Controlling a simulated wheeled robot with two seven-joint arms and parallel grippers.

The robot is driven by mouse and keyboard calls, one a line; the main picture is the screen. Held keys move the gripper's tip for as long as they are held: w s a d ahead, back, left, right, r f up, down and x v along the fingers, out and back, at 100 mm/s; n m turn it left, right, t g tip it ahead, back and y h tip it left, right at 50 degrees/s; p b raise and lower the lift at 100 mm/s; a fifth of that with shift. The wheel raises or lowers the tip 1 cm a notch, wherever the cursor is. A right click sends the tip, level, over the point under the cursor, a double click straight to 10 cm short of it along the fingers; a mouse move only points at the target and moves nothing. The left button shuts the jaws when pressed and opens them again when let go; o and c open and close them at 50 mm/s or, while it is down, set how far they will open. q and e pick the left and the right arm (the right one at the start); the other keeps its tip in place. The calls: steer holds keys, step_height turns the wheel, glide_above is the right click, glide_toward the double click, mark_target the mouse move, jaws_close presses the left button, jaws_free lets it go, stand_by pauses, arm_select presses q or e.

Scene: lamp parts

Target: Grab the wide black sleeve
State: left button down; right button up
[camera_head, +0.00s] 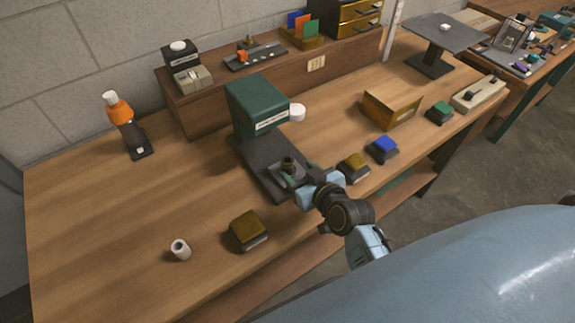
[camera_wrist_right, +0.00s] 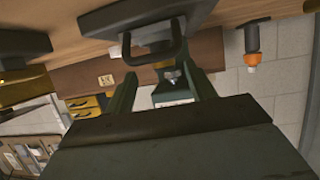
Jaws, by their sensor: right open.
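In the right wrist view my right gripper (camera_wrist_right: 160,72) shows two dark green fingers spread apart. A black U-shaped part (camera_wrist_right: 153,48) lies past the fingertips there; I cannot tell what it is. My left gripper is not in view.
A white hollow cylinder (camera_head: 180,249) and a brown-topped block (camera_head: 247,229) stand at the front left. Brown (camera_head: 353,167) and blue (camera_head: 382,149) blocks stand right of the machine. The left tabletop is mostly clear.

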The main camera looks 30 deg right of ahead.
mark_target(285, 160)
steer(key=x, duration=0.8)
steer(key=shift+a+r+b, duration=0.1)
steer(key=shift+a+b, duration=0.1)
steer(key=shift+b, duration=0.15)
steer(key=shift+c, duration=0.4)
steer(key=c, duration=1.1)
steer(key=shift+o, duration=0.2)
steer(key=shift+r, duration=0.1)
